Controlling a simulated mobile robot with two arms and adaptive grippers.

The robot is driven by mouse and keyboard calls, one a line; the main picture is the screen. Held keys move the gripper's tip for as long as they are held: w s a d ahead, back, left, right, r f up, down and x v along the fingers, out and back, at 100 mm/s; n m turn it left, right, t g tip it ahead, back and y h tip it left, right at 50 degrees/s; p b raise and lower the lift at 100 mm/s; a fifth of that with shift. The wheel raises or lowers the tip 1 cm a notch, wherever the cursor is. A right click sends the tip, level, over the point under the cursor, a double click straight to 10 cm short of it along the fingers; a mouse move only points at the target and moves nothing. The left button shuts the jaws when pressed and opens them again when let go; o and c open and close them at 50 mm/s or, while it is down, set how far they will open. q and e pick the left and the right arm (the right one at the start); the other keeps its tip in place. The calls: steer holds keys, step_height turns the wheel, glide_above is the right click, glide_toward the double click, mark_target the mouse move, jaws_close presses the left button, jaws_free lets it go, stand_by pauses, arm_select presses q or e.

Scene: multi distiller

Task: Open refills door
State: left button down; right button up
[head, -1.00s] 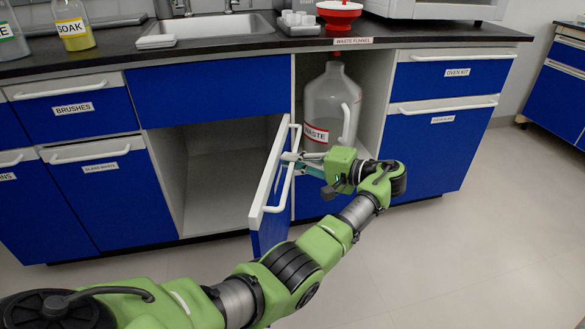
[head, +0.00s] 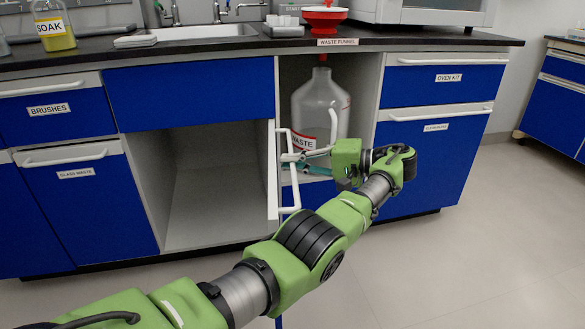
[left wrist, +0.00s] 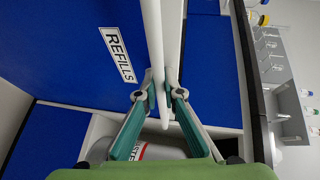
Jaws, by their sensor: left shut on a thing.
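The refills door (head: 273,178) stands swung out from the cabinet and shows nearly edge-on in the head view. Its blue front with the REFILLS label (left wrist: 118,55) shows in the left wrist view. Its white bar handle (head: 284,186) also shows in the left wrist view (left wrist: 154,45). My left gripper (head: 292,158) is shut on this handle, with the fingers on both sides of the bar in the left wrist view (left wrist: 156,86). The cabinet space (head: 215,185) left of the door is open and looks empty. My right gripper is not in view.
A large waste bottle (head: 318,105) stands in the open bay right of the door, behind my left gripper. A red funnel (head: 324,18) is on the counter above it. Blue drawers (head: 435,90) stand to the right. The floor at the right is clear.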

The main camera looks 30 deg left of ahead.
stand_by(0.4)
arm_select(q)
steer(key=c, duration=2.2)
jaws_free()
steer(key=shift+o, duration=0.2)
